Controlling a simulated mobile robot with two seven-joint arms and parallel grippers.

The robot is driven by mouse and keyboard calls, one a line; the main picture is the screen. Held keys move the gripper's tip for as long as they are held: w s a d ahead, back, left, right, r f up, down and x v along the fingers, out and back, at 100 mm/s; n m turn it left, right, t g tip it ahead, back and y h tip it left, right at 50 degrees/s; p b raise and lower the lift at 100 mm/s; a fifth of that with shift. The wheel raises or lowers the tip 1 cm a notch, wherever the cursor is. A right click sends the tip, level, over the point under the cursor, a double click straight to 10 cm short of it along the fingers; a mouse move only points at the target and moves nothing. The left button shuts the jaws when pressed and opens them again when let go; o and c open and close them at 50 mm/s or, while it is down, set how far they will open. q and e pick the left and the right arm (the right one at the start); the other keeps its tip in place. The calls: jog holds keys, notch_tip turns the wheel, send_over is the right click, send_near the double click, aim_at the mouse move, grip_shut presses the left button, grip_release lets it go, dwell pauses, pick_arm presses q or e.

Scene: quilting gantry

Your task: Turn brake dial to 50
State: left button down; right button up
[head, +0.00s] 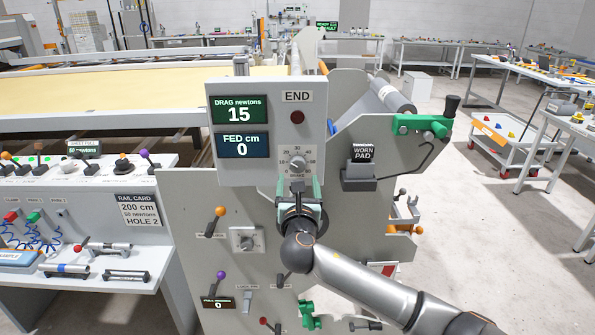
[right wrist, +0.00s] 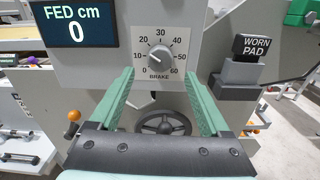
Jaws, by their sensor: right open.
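The brake dial (head: 297,163) is a round grey knob on the grey box panel, with a scale from 0 to 60. In the right wrist view the dial (right wrist: 161,58) shows a white pointer at lower left, towards the low end between 0 and 10. My right gripper (head: 298,186) is just below the dial in the head view. In the right wrist view its green fingers (right wrist: 160,76) are apart, one on each side below the dial, with nothing between them. I cannot tell how far the tips are from the panel. My left gripper is not in view.
Above the dial, a green display (head: 239,110) reads DRAG 15 newtons and a blue display (head: 242,146) reads FED 0 cm. The worn pad (head: 363,153) is right of the panel. A handwheel (right wrist: 164,124) lies below the dial.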

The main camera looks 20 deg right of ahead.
aim_at(297, 168)
jog(key=shift+x, duration=2.65)
jog(key=shift+c, duration=0.3)
grip_shut()
